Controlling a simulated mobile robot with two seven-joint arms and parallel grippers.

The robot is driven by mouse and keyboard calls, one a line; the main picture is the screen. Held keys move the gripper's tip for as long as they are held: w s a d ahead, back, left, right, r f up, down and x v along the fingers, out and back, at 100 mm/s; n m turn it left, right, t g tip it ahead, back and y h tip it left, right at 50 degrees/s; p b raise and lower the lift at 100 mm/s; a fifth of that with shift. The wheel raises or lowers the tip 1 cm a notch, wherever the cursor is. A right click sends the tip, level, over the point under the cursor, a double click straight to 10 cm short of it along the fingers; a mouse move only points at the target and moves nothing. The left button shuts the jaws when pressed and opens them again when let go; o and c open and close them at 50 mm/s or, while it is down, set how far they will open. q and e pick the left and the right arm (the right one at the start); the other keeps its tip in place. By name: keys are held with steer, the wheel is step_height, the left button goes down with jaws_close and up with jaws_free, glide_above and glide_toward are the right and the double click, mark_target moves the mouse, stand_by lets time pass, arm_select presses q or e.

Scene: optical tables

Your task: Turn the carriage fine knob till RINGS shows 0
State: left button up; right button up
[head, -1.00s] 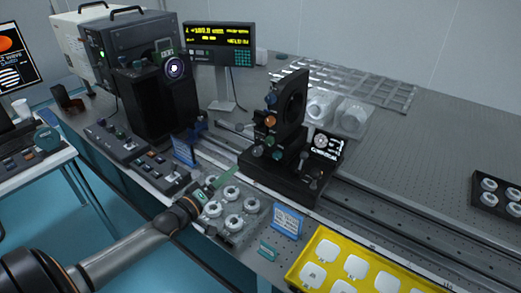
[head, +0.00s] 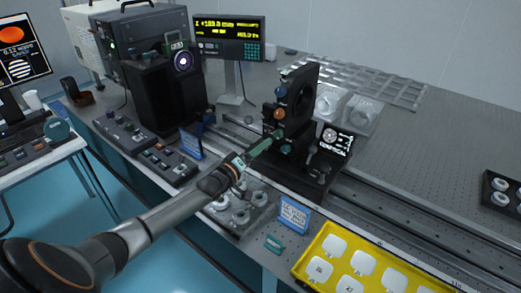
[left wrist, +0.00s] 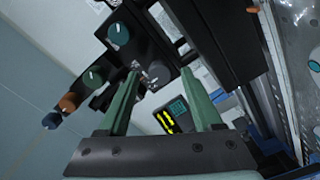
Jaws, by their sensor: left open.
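The black carriage with its upright mount (head: 300,95) stands on the rail in the head view. It carries a blue knob (head: 280,92), an orange knob (head: 279,114) and green knobs, one at the top of the left wrist view (left wrist: 118,34). My left gripper (head: 272,141) is open, its green fingers reaching the carriage's lower knobs. In the left wrist view a dark knob (left wrist: 158,73) shows between the fingertips, with no visible grip on it. I cannot tell which knob is the fine one. A small screen (head: 336,141) shows rings; its figures are unreadable. My right gripper is not in view.
A readout with yellow digits (head: 228,27) stands behind. A grey tray of round parts (head: 240,217), a blue label card (head: 294,215) and a yellow tray (head: 325,235) lie along the front edge. Control boxes (head: 160,160) are to the left.

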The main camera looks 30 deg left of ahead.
arm_select(q)
steer(key=shift+w, duration=0.3)
jaws_close()
stand_by(0.5)
